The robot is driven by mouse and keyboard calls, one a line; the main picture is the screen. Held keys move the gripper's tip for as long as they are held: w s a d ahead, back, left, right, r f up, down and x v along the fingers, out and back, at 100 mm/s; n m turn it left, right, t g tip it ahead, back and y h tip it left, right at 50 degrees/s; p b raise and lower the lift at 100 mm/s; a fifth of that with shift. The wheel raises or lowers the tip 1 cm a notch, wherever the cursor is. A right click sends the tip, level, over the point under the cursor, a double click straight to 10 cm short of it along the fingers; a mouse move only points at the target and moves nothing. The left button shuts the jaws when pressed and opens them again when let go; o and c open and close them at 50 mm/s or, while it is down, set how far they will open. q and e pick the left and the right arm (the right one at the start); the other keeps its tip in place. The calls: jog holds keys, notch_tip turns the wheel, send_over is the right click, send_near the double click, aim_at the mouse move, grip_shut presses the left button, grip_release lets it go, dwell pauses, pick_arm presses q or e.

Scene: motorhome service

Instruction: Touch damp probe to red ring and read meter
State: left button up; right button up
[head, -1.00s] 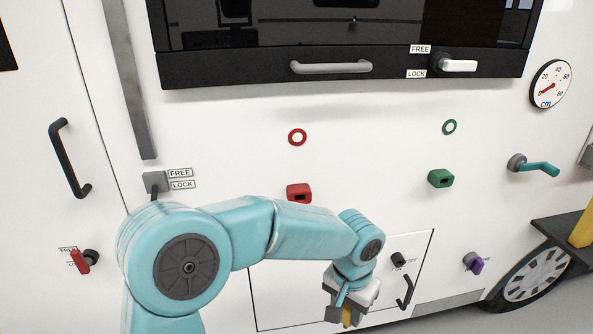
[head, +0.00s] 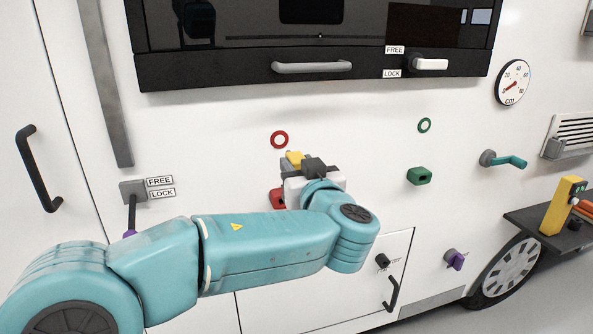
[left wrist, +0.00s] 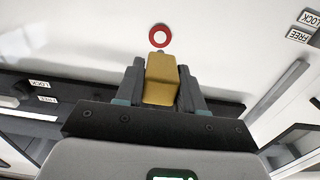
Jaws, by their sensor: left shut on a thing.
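My left gripper (head: 298,165) is shut on a yellow block-shaped probe (head: 294,157), just below and right of the red ring (head: 279,140) on the white wall. In the left wrist view, the probe (left wrist: 161,80) sits between the two fingers. Its narrow end points at the red ring (left wrist: 159,37), which shows whole just beyond it. The probe overlaps no part of the ring in the head view; the depth gap is unclear. A yellow meter (head: 558,206) with a small green display stands on the dark shelf at right; its digits are too small to read surely. My right gripper is out of view.
A red socket block (head: 277,199) is partly hidden behind my left gripper. A green ring (head: 424,125) and green block (head: 419,176) are to the right. A dark cabinet edge with a grey handle (head: 312,67) lies above. A teal lever (head: 508,161) sticks out at right.

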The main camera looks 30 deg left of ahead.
aim_at(290, 155)
pick_arm(q)
jog(key=shift+s+f+b, duration=0.1)
jog(key=shift+f+b, duration=0.05)
jog(key=shift+b, duration=0.7)
jog(key=shift+a, duration=0.1)
jog(key=shift+b+x, duration=0.6)
jog(key=shift+x, duration=2.25)
jog(key=shift+b, duration=0.7)
jog(key=shift+b, duration=0.55)
